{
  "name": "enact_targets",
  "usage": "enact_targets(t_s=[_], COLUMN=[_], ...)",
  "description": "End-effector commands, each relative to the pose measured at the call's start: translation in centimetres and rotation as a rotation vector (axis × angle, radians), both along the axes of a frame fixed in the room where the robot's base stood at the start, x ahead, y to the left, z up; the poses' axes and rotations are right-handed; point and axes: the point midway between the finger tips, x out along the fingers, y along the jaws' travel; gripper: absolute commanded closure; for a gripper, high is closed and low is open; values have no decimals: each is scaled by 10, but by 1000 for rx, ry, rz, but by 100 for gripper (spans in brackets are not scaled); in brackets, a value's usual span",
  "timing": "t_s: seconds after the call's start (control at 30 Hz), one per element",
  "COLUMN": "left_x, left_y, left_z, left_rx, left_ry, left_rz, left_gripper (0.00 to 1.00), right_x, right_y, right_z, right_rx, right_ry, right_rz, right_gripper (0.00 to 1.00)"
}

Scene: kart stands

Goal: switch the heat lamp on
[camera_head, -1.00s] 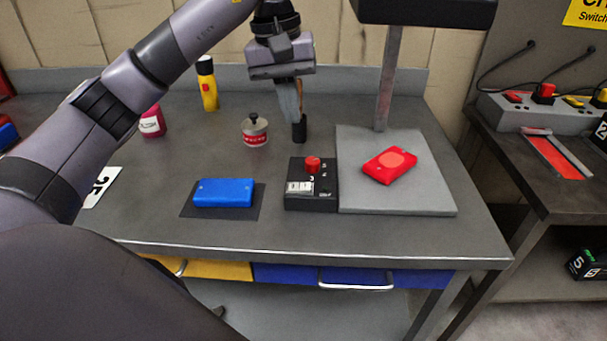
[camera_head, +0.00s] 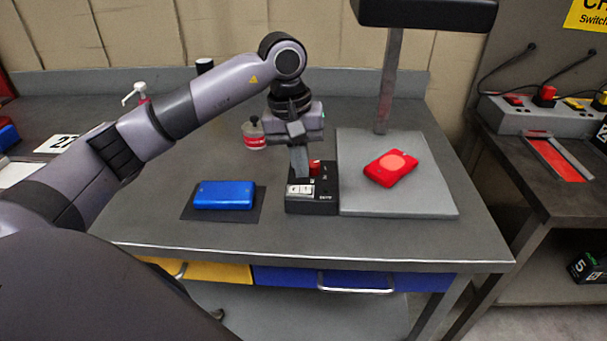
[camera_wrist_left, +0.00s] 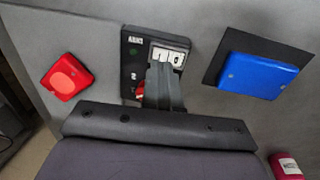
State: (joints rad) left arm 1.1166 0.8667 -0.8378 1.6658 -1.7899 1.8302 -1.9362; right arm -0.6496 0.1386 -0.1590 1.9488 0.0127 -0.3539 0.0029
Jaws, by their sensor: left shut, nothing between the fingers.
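The heat lamp has a black head (camera_head: 425,12) on a grey post (camera_head: 390,75) above a grey base plate (camera_head: 400,207). A black control box (camera_head: 318,208) stands at the plate's left edge, with a red knob (camera_head: 315,168) and a white rocker switch (camera_head: 299,189). My left gripper (camera_head: 303,174) is shut and empty, pointing down over the box. In the left wrist view its fingertips (camera_wrist_left: 166,66) reach the lower edge of the white rocker (camera_wrist_left: 170,54). I cannot tell whether they touch it. The fingers partly hide the red knob (camera_wrist_left: 139,91). My right gripper is out of view.
A red case (camera_head: 390,168) lies on the base plate. A blue case (camera_head: 224,195) lies on a dark mat left of the box. A grey socket strip (camera_head: 520,112) is on the right bench.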

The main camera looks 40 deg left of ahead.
Motion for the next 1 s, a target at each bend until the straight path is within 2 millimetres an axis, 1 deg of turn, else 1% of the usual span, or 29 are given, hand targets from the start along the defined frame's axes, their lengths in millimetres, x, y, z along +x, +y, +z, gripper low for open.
enact_targets(t_s=[0.1,0.2,0.3,0.67,0.77,0.87,1.0], left_x=[1,2,2,3,3,4,4], left_y=[-2,-3,-4,-4,-5,-6,-7], left_z=[-16,-26,-31,-33,-35,-41,-39], left_rx=[0,-1,-1,0,-1,-1,-1], left_ry=[2,2,-1,-1,-2,-2,2], left_rz=[-1,-1,-1,-1,-1,-1,-1], left_gripper=[100,100,100,100,100,100,100], right_x=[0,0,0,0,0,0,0], right_y=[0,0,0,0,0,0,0], right_z=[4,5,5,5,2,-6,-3], right_rx=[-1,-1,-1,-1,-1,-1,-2], right_ry=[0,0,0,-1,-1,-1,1], right_rz=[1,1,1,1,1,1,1], right_gripper=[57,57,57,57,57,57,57])
